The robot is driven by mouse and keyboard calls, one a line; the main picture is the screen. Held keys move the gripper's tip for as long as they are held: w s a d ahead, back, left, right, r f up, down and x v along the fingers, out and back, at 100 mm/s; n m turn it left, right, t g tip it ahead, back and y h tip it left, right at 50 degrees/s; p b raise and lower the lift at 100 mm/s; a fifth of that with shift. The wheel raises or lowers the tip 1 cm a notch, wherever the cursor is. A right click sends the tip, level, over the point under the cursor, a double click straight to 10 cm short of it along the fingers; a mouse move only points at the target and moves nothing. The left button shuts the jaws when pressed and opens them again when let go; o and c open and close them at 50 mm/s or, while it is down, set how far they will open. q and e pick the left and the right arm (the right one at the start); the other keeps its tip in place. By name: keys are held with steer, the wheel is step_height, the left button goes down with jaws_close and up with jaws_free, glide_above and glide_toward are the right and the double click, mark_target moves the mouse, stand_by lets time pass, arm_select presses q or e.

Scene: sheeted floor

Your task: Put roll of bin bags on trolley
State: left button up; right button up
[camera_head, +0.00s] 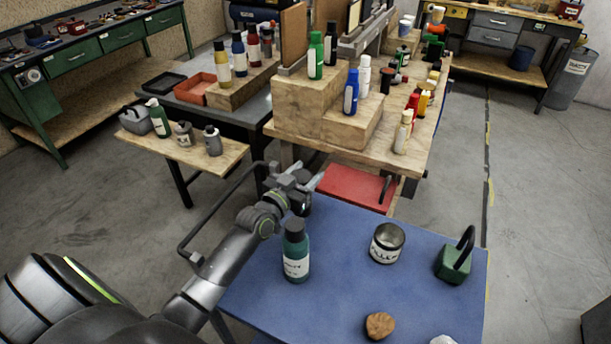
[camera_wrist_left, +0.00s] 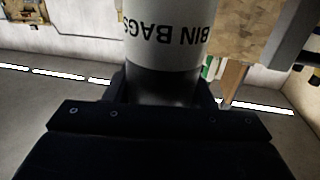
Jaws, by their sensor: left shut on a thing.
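The roll of bin bags (camera_wrist_left: 165,45) shows in the left wrist view, with a white band lettered "BIN BAGS" upside down and a dark part below it. My left gripper (camera_wrist_left: 162,90) is shut on the dark part. In the head view my left gripper (camera_head: 303,184) is over the far left edge of the blue top; I cannot clearly make out the roll there. The blue top (camera_head: 345,255), with a grey bar (camera_head: 222,208) at its left, looks like the trolley. My right gripper is not in view.
On the blue top stand a green bottle (camera_head: 295,254), an open tin (camera_head: 387,246) and a green block with a black handle (camera_head: 455,260). A brown lump (camera_head: 380,325) lies near the front. The middle is bare. A wooden bench (camera_head: 380,150) with bottles stands behind.

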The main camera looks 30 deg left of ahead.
arm_select(q)
steer(key=shift+f+b, duration=0.2)
steer(key=shift+b, duration=0.1)
steer(key=o, duration=1.2)
steer(key=shift+r, duration=0.1)
steer(key=shift+o, duration=1.3)
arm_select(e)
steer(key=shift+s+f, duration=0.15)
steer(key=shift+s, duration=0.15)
arm_select(q)
steer(key=shift+r, duration=0.1)
steer(key=shift+s+p, duration=0.15)
steer(key=shift+p, duration=0.15)
steer(key=s+a, duration=0.1)
steer(key=s, duration=1)
steer(key=shift+s+b, duration=0.3)
steer(key=shift+s, duration=0.05)
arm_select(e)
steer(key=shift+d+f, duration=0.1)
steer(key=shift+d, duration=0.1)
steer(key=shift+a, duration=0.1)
